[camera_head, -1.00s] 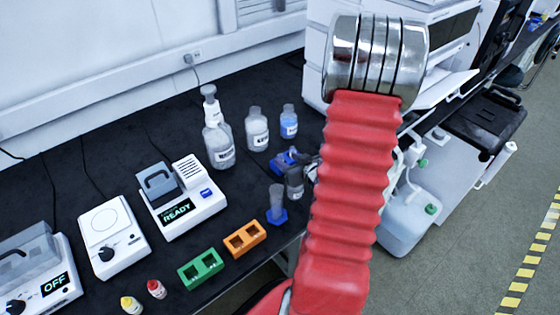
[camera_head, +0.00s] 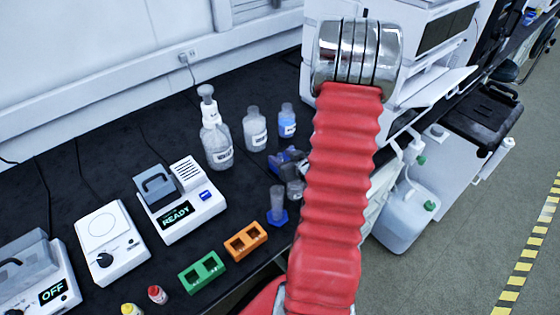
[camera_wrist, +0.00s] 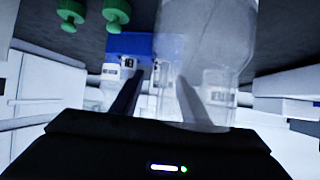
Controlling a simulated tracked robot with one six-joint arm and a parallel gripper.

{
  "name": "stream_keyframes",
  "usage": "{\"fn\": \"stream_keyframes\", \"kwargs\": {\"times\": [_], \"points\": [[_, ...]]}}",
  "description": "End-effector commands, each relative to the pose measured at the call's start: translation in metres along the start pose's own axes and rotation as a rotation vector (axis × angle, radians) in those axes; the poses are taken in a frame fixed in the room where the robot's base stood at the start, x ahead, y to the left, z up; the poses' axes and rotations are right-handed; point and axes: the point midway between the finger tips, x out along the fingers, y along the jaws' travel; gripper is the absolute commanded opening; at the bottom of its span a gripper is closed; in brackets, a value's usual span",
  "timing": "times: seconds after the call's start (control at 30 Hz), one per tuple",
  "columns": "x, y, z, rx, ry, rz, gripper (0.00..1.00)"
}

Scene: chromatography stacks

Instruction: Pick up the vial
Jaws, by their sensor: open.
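Two small vials stand at the front left of the black bench: a yellow-capped vial (camera_head: 131,309), cut by the picture's lower edge, and a red-capped vial (camera_head: 157,294). I cannot tell which vial is meant. My gripper (camera_wrist: 158,82) is open in the wrist view, its two dark fingers apart. A large clear labelled vessel (camera_wrist: 208,55) overlaps the right finger; I cannot tell whether they touch. A blue block (camera_wrist: 132,45) and a small white labelled container (camera_wrist: 112,70) show beyond the left finger. In the head view my red arm hides my gripper.
A green rack (camera_head: 202,272), an orange rack (camera_head: 245,241) and a blue-based clear tube (camera_head: 277,205) stand along the bench front. A wash bottle (camera_head: 215,140), a clear bottle (camera_head: 254,128) and a blue-filled bottle (camera_head: 287,121) stand behind. A READY device (camera_head: 180,200) is left.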

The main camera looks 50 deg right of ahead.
Motion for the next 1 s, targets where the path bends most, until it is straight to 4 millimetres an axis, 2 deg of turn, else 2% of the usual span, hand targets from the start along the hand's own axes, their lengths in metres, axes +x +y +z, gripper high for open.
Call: {"fn": "stream_keyframes", "kwargs": {"times": [0.13,0.7,1.0], "points": [[0.0001,-0.0005,-0.0001,0.0,0.0,-0.001,0.41],[0.0004,-0.0014,-0.0003,-0.001,0.0,-0.002,0.01],[0.0003,-0.0017,-0.0008,-0.002,0.0,-0.003,0.0]]}}
